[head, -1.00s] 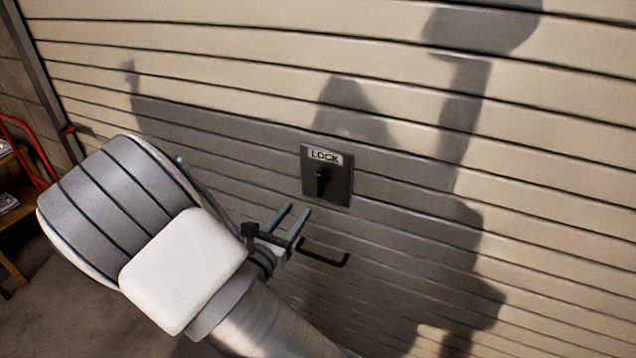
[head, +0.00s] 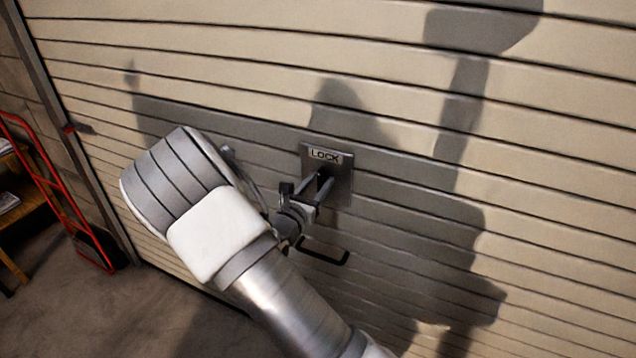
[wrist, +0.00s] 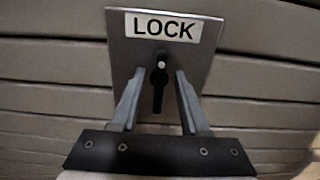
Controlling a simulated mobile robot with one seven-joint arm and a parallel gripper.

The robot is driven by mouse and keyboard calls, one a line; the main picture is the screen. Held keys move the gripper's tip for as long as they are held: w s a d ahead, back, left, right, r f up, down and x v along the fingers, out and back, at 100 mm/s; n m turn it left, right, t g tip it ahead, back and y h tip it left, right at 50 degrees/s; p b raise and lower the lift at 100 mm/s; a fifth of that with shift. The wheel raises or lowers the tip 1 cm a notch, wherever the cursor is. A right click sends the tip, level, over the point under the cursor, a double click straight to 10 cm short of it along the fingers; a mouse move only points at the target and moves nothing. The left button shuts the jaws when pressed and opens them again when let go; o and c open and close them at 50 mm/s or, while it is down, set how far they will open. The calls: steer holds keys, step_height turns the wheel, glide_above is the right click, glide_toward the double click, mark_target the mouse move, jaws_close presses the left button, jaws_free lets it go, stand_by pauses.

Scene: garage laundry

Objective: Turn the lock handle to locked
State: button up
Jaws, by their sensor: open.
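The lock handle (wrist: 159,85) is a small black lever, upright on a square grey plate (wrist: 195,60) with a white "LOCK" label (wrist: 163,27). The plate (head: 341,186) is fixed to the garage door in the head view, where my gripper covers most of the handle. My gripper (wrist: 155,85) is open, with one finger on each side of the handle in the wrist view. A gap shows between the handle and each finger. In the head view my gripper (head: 318,183) is in front of the plate.
The beige slatted garage door (head: 560,150) fills most of the view. A black pull handle (head: 325,255) sticks out just below the plate. A red hand truck (head: 60,195) stands at the left by a wooden shelf (head: 25,215).

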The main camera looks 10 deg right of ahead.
jaws_close()
steer(key=m+b, duration=0.4)
steer(key=b, duration=0.1)
steer(key=shift+s+d+f, duration=0.1)
steer(key=shift+d+f, duration=0.05)
steer(key=shift+f, duration=0.2)
steer(key=m+b, duration=0.2)
steer(key=b, duration=0.1)
steer(key=m+b, duration=0.2)
steer(key=b, duration=0.2)
steer(key=shift+s+d+f+m, duration=0.1)
steer(key=shift+f+m, duration=0.05)
steer(key=shift+m, duration=0.25)
steer(key=m+b, duration=0.8)
steer(key=b, duration=1)
steer(key=shift+s+d+f+m, duration=0.1)
steer(key=shift+m, duration=0.3)
steer(key=shift+m+b, duration=0.3)
steer(key=shift+b, duration=0.35)
